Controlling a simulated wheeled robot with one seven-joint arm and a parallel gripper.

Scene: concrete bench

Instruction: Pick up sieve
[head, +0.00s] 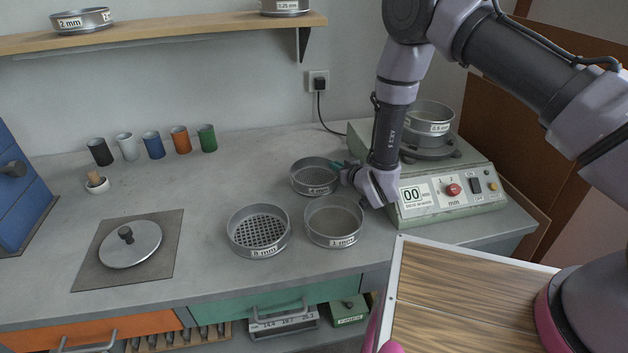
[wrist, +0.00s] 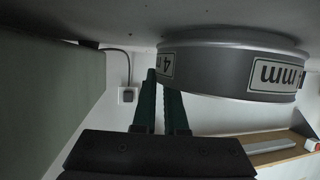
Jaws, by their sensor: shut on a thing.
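The grey metal sieve marked 4 mm (head: 313,183) is upright at the middle of the bench, behind two other sieves. In the wrist view, which is upside down, its side wall and label (wrist: 225,68) are close up. My gripper (head: 340,165) reaches it from the right with its green fingers at the rim. In the wrist view the fingers (wrist: 161,92) are close together at the wall's edge, shut on the sieve. The sieve appears to rest on the bench; I cannot tell if there is a small gap.
An 8 mm sieve (head: 258,232) and another sieve (head: 335,222) stand close in front. A shaker machine (head: 450,200) bearing a sieve (head: 428,117) is at right. Several coloured cups (head: 153,145) and a lid (head: 130,243) on a mat (head: 90,270) are at left. A shelf (head: 150,32) is above.

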